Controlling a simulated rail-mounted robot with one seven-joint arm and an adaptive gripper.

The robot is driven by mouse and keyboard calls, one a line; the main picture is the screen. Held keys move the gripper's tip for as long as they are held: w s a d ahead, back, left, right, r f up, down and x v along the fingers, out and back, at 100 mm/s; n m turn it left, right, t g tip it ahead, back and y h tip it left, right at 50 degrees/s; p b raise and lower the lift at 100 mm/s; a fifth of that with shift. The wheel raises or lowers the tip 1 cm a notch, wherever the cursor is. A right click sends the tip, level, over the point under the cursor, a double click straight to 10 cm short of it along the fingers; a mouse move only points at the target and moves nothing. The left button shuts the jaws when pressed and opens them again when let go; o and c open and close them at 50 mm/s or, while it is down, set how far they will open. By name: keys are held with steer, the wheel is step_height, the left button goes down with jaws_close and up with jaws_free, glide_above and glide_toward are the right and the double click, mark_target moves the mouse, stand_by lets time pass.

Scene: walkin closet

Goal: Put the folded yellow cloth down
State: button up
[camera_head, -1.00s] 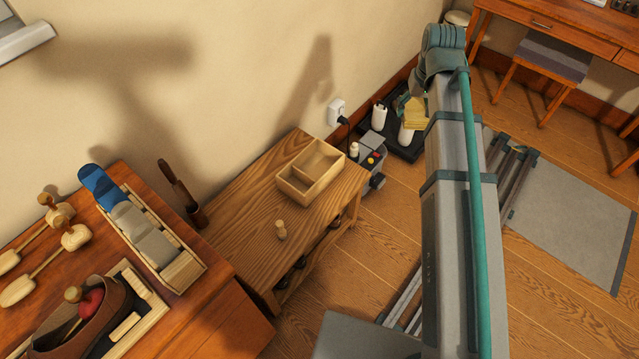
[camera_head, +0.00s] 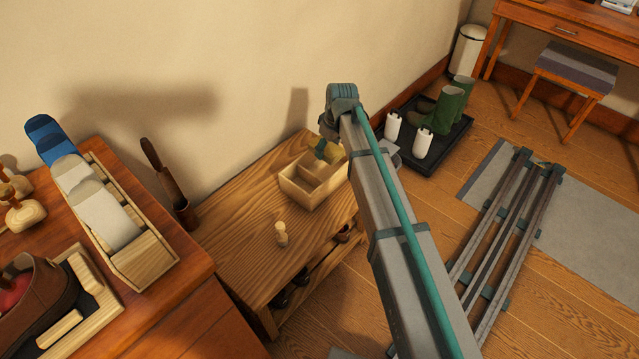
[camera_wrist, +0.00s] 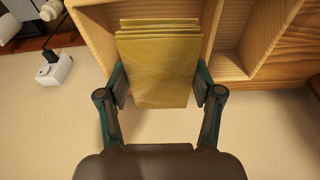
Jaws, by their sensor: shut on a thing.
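The folded yellow cloth (camera_wrist: 158,70) is a stacked, flat bundle in the wrist view. My gripper (camera_wrist: 160,88) is shut on it, one finger at each side. In the head view the cloth (camera_head: 335,152) shows partly behind my arm, at the back right of the divided wooden box (camera_head: 305,193). The box stands on a wooden bench, and its wall and divider (camera_wrist: 240,66) also show in the wrist view around the cloth. I cannot tell whether the cloth touches the box or reaches inside it.
A small wooden peg-like piece (camera_head: 281,234) stands on the bench (camera_head: 235,238) in front of the box. A dresser with a sock box (camera_head: 140,262) is at left. Bottles and green boots (camera_head: 446,108) stand on a floor tray at right. The wall is close behind.

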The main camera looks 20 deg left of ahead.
mark_target(324, 173)
steer(key=shift+w+a+f, duration=0.2)
steer(key=shift+a+f, duration=0.05)
steer(key=shift+f, duration=0.15)
steer(key=shift+s+d+f+b+x, duration=0.15)
steer(key=shift+d+b+x, duration=0.15)
steer(key=shift+x, duration=1.25)
steer(key=shift+s+d+b+x, duration=0.1)
steer(key=shift+d+b+x, duration=0.15)
steer(key=shift+x, duration=1.25)
steer(key=shift+s+d+f+b+x, duration=0.1)
steer(key=shift+s+d+b+x, duration=0.2)
steer(key=shift+x, duration=1.25)
steer(key=shift+w+f, duration=0.1)
steer(key=o, duration=1.1)
steer(key=p+v, duration=0.1)
steer(key=v, duration=1.1)
steer(key=shift+d+p, duration=0.1)
steer(key=shift+p, duration=0.3)
